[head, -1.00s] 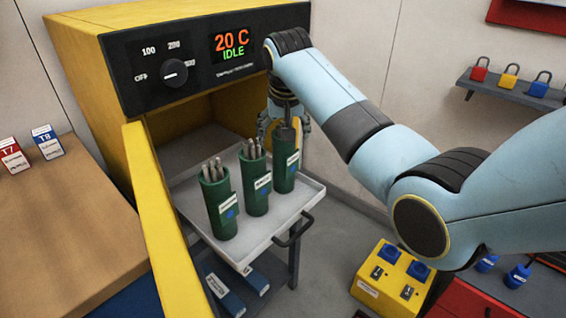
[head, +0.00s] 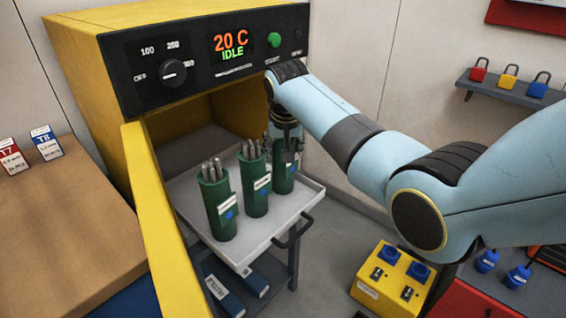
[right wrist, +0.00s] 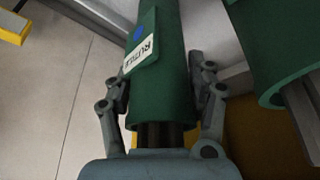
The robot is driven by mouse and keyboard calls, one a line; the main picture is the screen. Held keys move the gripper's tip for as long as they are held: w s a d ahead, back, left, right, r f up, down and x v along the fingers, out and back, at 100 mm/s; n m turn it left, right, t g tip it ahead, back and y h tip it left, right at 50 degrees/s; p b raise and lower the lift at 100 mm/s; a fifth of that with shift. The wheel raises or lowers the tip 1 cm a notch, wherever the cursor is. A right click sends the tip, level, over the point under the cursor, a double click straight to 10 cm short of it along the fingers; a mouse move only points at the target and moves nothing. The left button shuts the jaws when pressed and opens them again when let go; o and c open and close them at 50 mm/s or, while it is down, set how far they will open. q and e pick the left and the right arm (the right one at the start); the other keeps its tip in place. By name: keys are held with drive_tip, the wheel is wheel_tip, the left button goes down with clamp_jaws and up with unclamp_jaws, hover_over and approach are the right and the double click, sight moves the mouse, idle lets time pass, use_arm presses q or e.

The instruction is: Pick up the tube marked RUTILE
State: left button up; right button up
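In the right wrist view a green tube (right wrist: 172,60) with a white label reading RUTILE and a blue dot lies between my right gripper's fingers. In the head view this tube (head: 283,180) is the rightmost of three standing on the grey tray. My right gripper (right wrist: 160,75) is over its upper end, one finger on each side. Narrow gaps seem to show beside the tube, so the fingers look open; contact is not clear. The left tube (head: 218,205) and middle tube (head: 256,190) hold grey rods; their labels are too small to read. My left gripper is out of view.
The tray (head: 262,248) juts from the yellow oven (head: 75,50), whose display reads 20 C IDLE. The yellow door (head: 155,225) stands open on the left. The middle tube shows close beside my right gripper in the wrist view (right wrist: 275,45).

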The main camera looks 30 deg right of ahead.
drive_tip(key=c, duration=0.7)
drive_tip(key=shift+w+r, duration=0.1)
clamp_jaws()
drive_tip(key=shift+r, duration=0.15)
